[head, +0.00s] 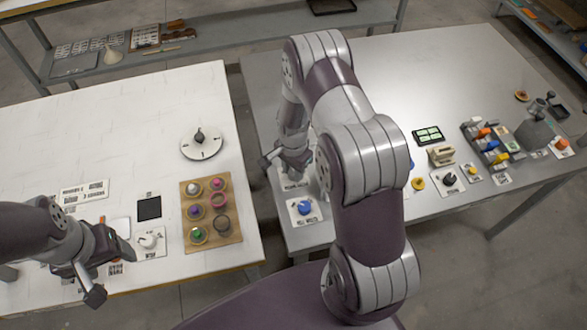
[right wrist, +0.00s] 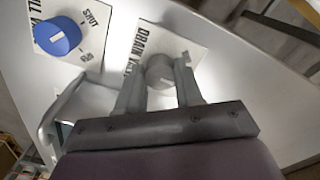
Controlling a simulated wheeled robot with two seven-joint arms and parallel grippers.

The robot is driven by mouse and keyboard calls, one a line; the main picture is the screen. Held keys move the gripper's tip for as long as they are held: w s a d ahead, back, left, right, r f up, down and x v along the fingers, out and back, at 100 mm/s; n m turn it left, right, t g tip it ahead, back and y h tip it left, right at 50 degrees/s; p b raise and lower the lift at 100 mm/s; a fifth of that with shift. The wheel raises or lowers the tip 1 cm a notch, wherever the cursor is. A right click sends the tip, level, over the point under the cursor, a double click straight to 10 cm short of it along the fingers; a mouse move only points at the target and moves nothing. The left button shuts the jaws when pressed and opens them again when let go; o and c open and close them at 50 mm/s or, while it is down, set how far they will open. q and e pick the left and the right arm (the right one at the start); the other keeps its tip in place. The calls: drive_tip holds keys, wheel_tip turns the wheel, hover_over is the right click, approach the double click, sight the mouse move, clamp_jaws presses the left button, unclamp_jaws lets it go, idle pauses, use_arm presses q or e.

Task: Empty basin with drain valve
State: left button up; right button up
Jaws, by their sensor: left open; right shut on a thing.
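In the right wrist view, a grey knob (right wrist: 160,72) sits on a white plate (right wrist: 150,45) lettered "DRAIN VALVE". My right gripper (right wrist: 160,85) is shut on this knob, one finger on each side. In the head view my right gripper (head: 287,162) is at the near left of the grey table, where it and my arm cover most of the plate. The basin cannot be made out for certain; a pale curved edge (right wrist: 62,105) shows left of the fingers in the right wrist view. My left gripper (head: 95,275) is open over the white table, left of a white knob (head: 148,240).
A blue knob (head: 305,208) with "FILL" and "SHUT" lettering stands close beside the drain plate. A wooden tray (head: 213,243) of coloured pots and a round dial (head: 201,143) are on the white table. A colour rack (head: 485,143) stands further right.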

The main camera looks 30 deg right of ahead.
sight(292, 171)
drive_tip(key=m, duration=0.4)
drive_tip(key=shift+w, duration=0.15)
drive_tip(key=shift+r+m, duration=0.1)
drive_tip(key=shift+m, duration=2)
drive_tip(key=shift+w, duration=0.1)
drive_tip(key=o, duration=1)
drive_tip(key=shift+o, duration=0.2)
drive_tip(key=shift+r, duration=0.1)
wheel_tip(292, 171, up, 12)
drive_tip(key=b, duration=0.1)
drive_tip(key=shift+r+b, duration=0.25)
drive_tip(key=shift+b, duration=0.1)
